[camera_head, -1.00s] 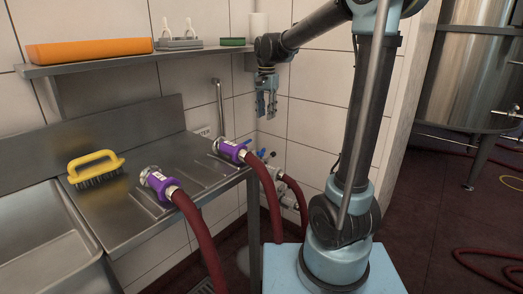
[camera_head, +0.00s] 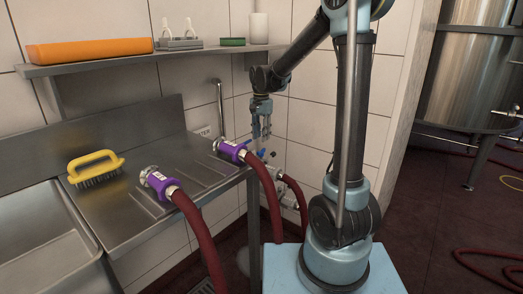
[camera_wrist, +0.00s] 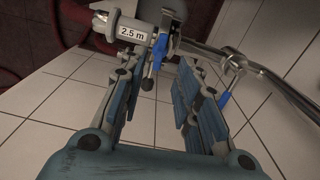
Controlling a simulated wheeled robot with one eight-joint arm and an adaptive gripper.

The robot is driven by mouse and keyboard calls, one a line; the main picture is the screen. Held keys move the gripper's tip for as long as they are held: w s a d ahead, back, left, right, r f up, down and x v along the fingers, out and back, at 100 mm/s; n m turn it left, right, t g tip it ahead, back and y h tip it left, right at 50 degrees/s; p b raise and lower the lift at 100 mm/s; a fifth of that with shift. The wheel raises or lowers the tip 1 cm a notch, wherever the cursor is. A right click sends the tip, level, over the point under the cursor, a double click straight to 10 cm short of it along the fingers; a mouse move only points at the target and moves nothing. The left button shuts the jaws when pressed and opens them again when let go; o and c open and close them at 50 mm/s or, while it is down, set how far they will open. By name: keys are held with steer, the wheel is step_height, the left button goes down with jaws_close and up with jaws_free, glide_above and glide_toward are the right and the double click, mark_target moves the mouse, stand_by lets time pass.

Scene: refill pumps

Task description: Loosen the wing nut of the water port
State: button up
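My gripper (camera_head: 261,130) is open above the pipe fittings beside the counter, with a gap between its fingers. In the wrist view my gripper (camera_wrist: 158,68) points at a metal fitting (camera_wrist: 170,22) at the top centre. A blue lever (camera_wrist: 159,48) and a dark knob-ended stem (camera_wrist: 148,82) show between the fingertips, without clear contact. I cannot tell for sure which part is the wing nut. A hose end with a white "2.5 m" label (camera_wrist: 133,33) is at the fitting's left.
Two red hoses with purple collars (camera_head: 160,183) (camera_head: 232,150) rest on the steel counter (camera_head: 120,215). A yellow brush (camera_head: 95,167) lies there too. A shelf (camera_head: 130,62) is above. In the wrist view a metal pipe (camera_wrist: 275,80) and another blue lever (camera_wrist: 223,98) are at the right.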

mark_target(261, 154)
steer(key=shift+f, duration=3.55)
steer(key=shift+c, duration=0.2)
jaws_close()
